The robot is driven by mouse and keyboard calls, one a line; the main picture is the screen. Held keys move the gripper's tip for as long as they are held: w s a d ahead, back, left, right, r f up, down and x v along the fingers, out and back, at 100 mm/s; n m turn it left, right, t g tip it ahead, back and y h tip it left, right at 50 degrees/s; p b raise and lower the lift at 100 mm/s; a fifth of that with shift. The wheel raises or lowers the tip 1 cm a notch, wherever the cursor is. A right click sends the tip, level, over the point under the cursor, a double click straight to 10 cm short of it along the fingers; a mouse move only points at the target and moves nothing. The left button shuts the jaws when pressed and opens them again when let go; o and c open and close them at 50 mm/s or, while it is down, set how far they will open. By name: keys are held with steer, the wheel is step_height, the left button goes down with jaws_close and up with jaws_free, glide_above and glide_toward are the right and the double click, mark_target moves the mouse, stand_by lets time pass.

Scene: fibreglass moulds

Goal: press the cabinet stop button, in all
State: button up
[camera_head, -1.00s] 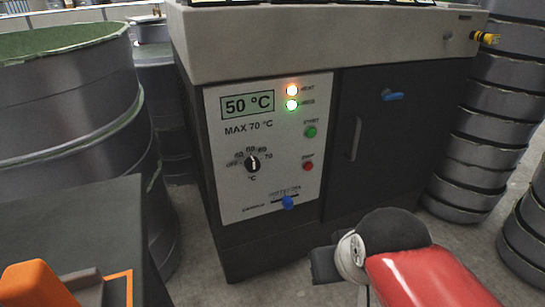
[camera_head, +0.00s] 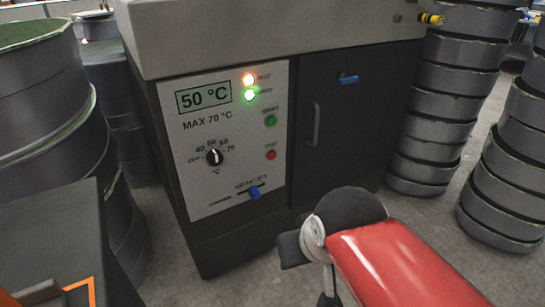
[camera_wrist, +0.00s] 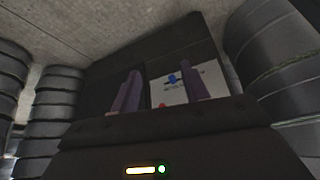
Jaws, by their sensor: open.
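The cabinet (camera_head: 345,130) stands ahead with a white control panel (camera_head: 205,125) on its left front. The red stop button (camera_head: 271,155) sits on the panel's right side, below the green start button (camera_head: 270,120). In the wrist view, the panel (camera_wrist: 165,92) appears upside down, and the red button (camera_wrist: 162,105) shows low between the fingers, partly cut off by the gripper body. My gripper (camera_wrist: 160,85) is open and empty, its two fingers apart. In the head view, its dark end is below and right of the panel, apart from the button; its fingertips are not clear there.
The panel also has a display (camera_head: 204,96) reading 50 °C, a black dial (camera_head: 214,157), two lit lamps and a blue slider knob (camera_head: 254,193). Stacked grey moulds (camera_head: 435,120) stand right of the cabinet, a large mould (camera_head: 45,110) left. A dark box (camera_head: 55,235) is front left.

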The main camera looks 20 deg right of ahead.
jaws_close()
stand_by(1.5)
